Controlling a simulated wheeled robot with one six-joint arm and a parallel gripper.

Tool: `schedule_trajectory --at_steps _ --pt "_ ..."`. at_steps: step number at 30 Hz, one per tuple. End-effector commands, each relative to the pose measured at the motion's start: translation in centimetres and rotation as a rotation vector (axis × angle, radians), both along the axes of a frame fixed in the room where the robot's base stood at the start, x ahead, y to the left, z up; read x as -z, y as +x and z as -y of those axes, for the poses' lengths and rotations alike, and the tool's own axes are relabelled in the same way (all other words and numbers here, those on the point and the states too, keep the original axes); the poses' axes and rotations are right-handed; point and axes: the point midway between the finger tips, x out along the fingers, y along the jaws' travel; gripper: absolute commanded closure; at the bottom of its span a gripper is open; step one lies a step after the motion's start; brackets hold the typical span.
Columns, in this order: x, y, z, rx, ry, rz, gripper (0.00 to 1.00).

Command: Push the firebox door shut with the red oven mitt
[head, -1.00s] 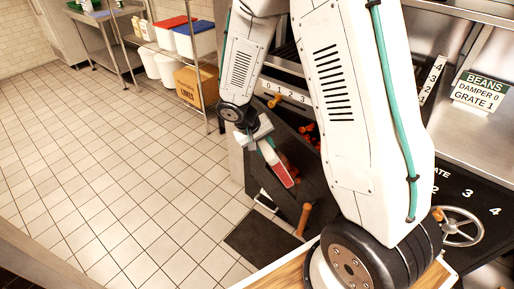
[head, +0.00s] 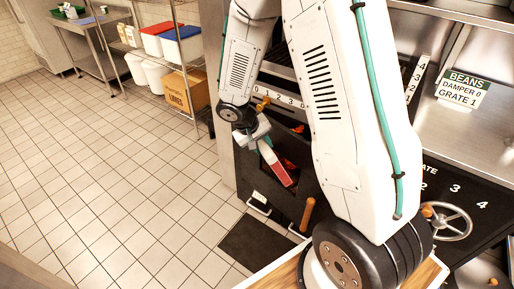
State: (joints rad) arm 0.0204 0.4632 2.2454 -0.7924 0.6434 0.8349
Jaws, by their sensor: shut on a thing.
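My gripper (head: 258,132) is in front of the stove, shut on the red oven mitt (head: 277,168). The mitt hangs down and to the right from the jaws, against the dark firebox door (head: 288,196) in the picture. I cannot tell whether it touches the door. The door stands partly open, with a wooden handle (head: 307,214) at its lower right. Orange-red glowing pieces (head: 299,129) show in the firebox opening above it. My arm hides the right part of the opening.
Pale bar handles (head: 258,203) sit low on the stove front. A dark mat (head: 252,246) lies on the floor below. A handwheel (head: 449,222) and a BEANS sign (head: 464,89) are at right. Shelves with a cardboard box (head: 186,91) stand behind. The tiled floor at left is clear.

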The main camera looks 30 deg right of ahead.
Motion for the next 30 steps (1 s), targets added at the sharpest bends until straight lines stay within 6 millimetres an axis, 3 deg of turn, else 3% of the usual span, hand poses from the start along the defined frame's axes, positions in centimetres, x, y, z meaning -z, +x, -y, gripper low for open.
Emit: schedule_trajectory --at_steps 18,23,30 --pt "0.0 0.4 3.3 0.002 0.000 0.001 1.00" --pt "0.0 0.4 3.1 0.000 0.000 0.001 1.00" --pt "0.0 -0.4 1.1 -0.002 0.000 0.000 1.00"
